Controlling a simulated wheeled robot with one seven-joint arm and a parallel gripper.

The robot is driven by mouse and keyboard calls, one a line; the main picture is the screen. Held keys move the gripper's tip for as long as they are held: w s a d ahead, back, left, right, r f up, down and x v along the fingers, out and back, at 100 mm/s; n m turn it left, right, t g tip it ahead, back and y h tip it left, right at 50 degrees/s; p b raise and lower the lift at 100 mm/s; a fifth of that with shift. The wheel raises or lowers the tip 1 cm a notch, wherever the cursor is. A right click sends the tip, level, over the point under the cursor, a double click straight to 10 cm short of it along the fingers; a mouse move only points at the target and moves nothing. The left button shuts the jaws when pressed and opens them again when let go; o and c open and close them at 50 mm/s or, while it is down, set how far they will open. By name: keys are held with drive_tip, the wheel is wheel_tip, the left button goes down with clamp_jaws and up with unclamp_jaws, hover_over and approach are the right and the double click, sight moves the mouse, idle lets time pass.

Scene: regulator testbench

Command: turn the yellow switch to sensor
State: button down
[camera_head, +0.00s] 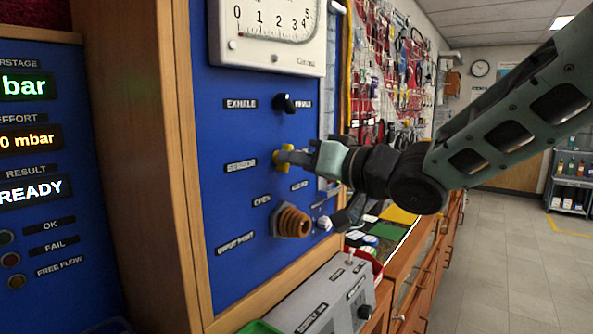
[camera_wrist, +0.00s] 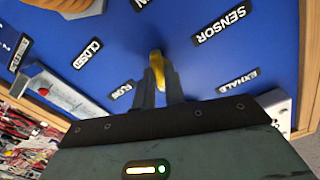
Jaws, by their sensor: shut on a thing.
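The yellow switch (camera_head: 278,159) sits on the blue panel (camera_head: 225,190), just right of the SENSOR label (camera_head: 241,166) in the head view. My gripper (camera_head: 291,156) reaches it from the right and is shut on it. In the wrist view the yellow switch (camera_wrist: 157,62) shows between my gripper's two fingertips (camera_wrist: 158,80). There the SENSOR label (camera_wrist: 220,26) is up and right of the switch, and a FLOW label (camera_wrist: 122,90) is down and left. The fingers cover part of the switch, so I cannot tell which label it points to.
A black EXHALE/INHALE knob (camera_head: 285,103) is above the switch. A brown ribbed port (camera_head: 291,221) and a white-tipped knob (camera_head: 324,223) are below it. A grey box (camera_head: 325,295) stands under the panel. A gauge (camera_head: 268,30) hangs above.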

drive_tip(key=n+b, duration=0.5)
drive_tip(key=n, duration=0.2)
drive_tip(key=shift+f, duration=0.2)
drive_tip(key=n+b, duration=0.4)
drive_tip(key=n, duration=0.2)
drive_tip(key=shift+r, duration=0.1)
drive_tip(key=shift+n, duration=0.4)
drive_tip(key=shift+s, duration=0.1)
drive_tip(key=c, duration=1.5)
unclamp_jaws()
drive_tip(key=shift+o, duration=0.2)
drive_tip(key=shift+r, duration=0.1)
